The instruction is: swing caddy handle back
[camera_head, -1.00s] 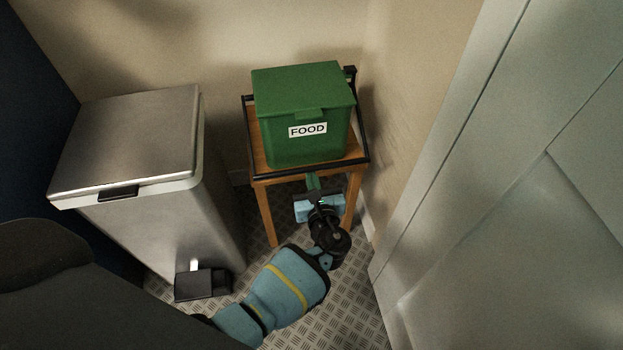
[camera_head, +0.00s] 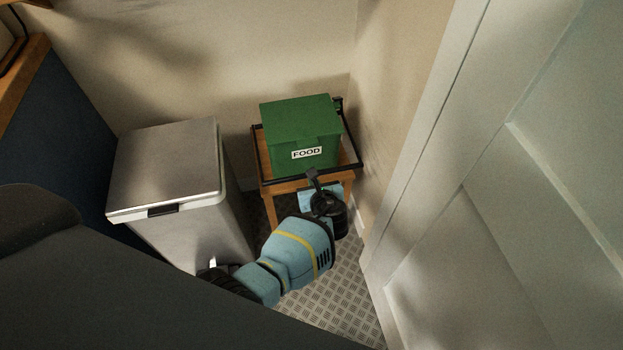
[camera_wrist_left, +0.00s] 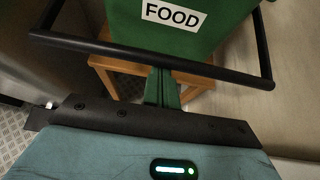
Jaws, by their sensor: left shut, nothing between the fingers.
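The green caddy (camera_head: 298,128) with a FOOD label stands with its lid closed on a small wooden stool. Its black handle (camera_head: 280,185) hangs at the front, its bar crossing low in front of the caddy; the wrist view shows this bar (camera_wrist_left: 100,47) across the picture. My left gripper (camera_head: 312,174) is at the front of the caddy, close to the middle of the bar. Its fingers (camera_wrist_left: 162,86) are shut and empty, and their tips meet the bar in the wrist view. I cannot tell whether they touch it. My right gripper is not in view.
A steel pedal bin (camera_head: 168,170) stands left of the stool (camera_head: 270,208). The wall is close behind and to the right of the caddy. A pale panelled door (camera_head: 480,200) fills the right side. Bare patterned floor (camera_head: 340,285) lies in front.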

